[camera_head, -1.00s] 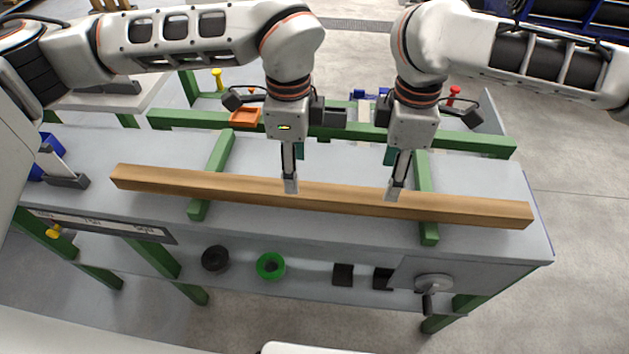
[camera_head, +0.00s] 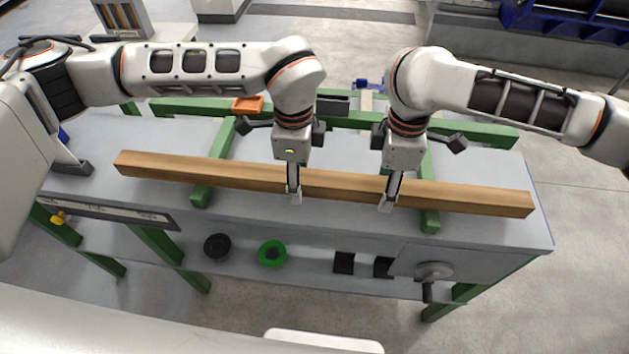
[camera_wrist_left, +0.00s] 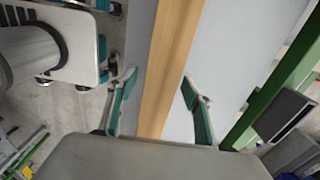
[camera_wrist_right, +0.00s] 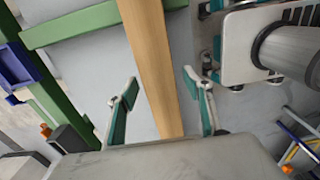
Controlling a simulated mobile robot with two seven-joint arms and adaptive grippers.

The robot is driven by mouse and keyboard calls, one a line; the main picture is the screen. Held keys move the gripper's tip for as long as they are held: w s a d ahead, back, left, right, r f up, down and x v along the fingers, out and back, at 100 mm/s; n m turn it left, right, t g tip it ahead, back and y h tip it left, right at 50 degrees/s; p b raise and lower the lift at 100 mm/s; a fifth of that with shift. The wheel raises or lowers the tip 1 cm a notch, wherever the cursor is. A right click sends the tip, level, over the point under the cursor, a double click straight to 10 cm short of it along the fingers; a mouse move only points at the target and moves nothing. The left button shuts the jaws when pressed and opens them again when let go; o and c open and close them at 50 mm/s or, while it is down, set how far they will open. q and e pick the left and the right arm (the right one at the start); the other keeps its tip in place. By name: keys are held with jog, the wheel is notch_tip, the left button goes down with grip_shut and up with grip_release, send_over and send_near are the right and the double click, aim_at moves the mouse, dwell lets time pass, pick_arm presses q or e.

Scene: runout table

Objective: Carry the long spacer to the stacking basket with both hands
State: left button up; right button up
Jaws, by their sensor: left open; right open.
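The long spacer (camera_head: 240,176) is a long wooden beam lying across two green crossbars on the grey runout table (camera_head: 330,228). My left gripper (camera_head: 295,200) is just left of the beam's middle, its fingers down around the beam. In the left wrist view the open fingers stand on either side of the beam (camera_wrist_left: 168,70), with gaps. My right gripper (camera_head: 388,206) is right of the middle, also open, with fingers either side of the beam (camera_wrist_right: 155,70) in the right wrist view. I cannot make out a stacking basket for certain.
A green rail (camera_head: 460,130) runs along the table's back, with an orange tray (camera_head: 248,104) on it. A hand crank (camera_head: 433,272) sticks out at the front right. A black ring (camera_head: 216,247) and a green ring (camera_head: 272,254) lie on the lower shelf.

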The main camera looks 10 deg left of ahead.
pick_arm(q)
jog(key=shift+f, duration=0.1)
pick_arm(e)
jog(key=shift+f, duration=0.1)
pick_arm(q)
grip_shut()
pick_arm(e)
grip_shut()
jog(key=shift+w, duration=0.1)
